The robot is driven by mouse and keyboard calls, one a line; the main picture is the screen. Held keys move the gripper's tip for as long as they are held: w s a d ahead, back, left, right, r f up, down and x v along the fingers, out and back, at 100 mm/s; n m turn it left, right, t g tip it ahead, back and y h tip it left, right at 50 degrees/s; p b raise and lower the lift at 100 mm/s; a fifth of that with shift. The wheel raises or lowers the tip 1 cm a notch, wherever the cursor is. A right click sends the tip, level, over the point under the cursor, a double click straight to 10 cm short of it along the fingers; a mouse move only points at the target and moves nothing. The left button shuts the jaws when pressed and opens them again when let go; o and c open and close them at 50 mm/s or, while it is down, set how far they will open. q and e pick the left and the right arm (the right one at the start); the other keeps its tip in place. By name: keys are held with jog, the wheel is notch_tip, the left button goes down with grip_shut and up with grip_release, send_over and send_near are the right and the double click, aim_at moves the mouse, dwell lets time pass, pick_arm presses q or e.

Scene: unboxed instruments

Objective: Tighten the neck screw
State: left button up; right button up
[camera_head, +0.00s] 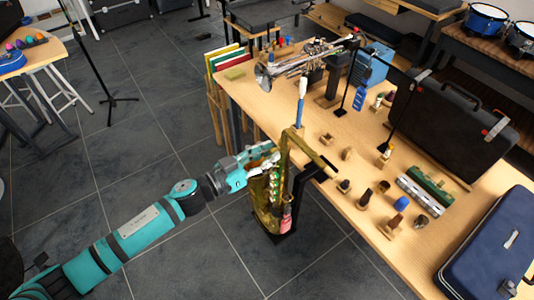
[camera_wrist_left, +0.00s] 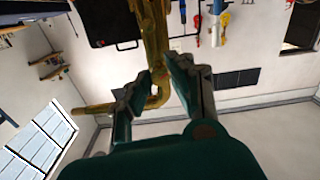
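The gold saxophone (camera_head: 263,200) is upright on a black stand at the table's near edge. Its bent neck (camera_head: 306,147) reaches right toward the tabletop. My left gripper (camera_head: 268,152) is at the saxophone's upper end, just below the neck, from the left. In the left wrist view, the saxophone (camera_wrist_left: 152,30) and its curved tube run between the two spread fingers (camera_wrist_left: 157,75). The fingers look open; whether they touch the metal is unclear. The neck screw is too small or hidden to make out. My right gripper does not show.
The wooden table (camera_head: 350,222) carries a trumpet (camera_head: 308,60), several small mouthpieces and bottles, a green harmonica (camera_head: 431,185), a black case (camera_head: 450,120) and a blue case (camera_head: 492,245). A music stand (camera_head: 108,85) stands at the left. The tiled floor around my left arm is clear.

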pick_arm(q)
grip_shut()
jog(key=shift+m, duration=1.3)
jog(key=m, duration=0.2)
jog(key=shift+m, duration=0.3)
jog(key=shift+m+b, duration=1.6)
jog(key=shift+m, duration=7.9)
